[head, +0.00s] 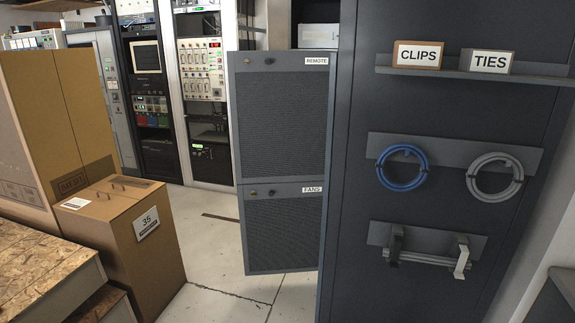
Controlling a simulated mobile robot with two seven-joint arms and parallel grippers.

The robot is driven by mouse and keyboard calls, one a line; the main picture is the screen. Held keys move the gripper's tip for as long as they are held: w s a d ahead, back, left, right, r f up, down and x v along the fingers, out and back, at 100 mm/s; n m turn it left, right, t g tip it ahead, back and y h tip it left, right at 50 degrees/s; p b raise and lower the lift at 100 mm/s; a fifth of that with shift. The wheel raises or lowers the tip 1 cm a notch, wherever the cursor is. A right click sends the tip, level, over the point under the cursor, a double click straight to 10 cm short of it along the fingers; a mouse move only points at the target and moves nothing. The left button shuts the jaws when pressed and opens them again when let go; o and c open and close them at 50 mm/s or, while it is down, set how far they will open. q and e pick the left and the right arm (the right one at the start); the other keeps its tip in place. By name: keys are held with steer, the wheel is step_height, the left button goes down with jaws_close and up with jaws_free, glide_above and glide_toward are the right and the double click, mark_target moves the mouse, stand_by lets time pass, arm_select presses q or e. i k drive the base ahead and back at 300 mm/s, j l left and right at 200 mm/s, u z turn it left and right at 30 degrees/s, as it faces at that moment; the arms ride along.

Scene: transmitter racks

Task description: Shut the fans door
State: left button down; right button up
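The fans door (285,235) is a dark grey mesh panel with a white FANS label at its upper right and a small round knob at its upper left. It stands in the middle of the head view, beside the large dark cabinet side. White floor shows below its bottom edge, and it looks swung out from its rack. Its hinges and the opening behind it are hidden. Neither of my grippers is in view.
A similar door labelled REMOTE (283,115) hangs directly above, at about the same angle. The dark cabinet side (455,110) with cables and labels fills the right. Cardboard boxes (120,225) stand at left. Clear floor (215,260) lies between the boxes and the doors.

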mark_target(280, 226)
steer(key=i+j, duration=0.15)
steer(key=i, duration=0.4)
steer(key=i+j+z, duration=0.2)
steer(key=i+j, duration=0.5)
steer(key=i, duration=0.35)
steer(key=i+j+z, duration=0.25)
steer(key=i+j, duration=0.6)
steer(key=i, duration=0.15)
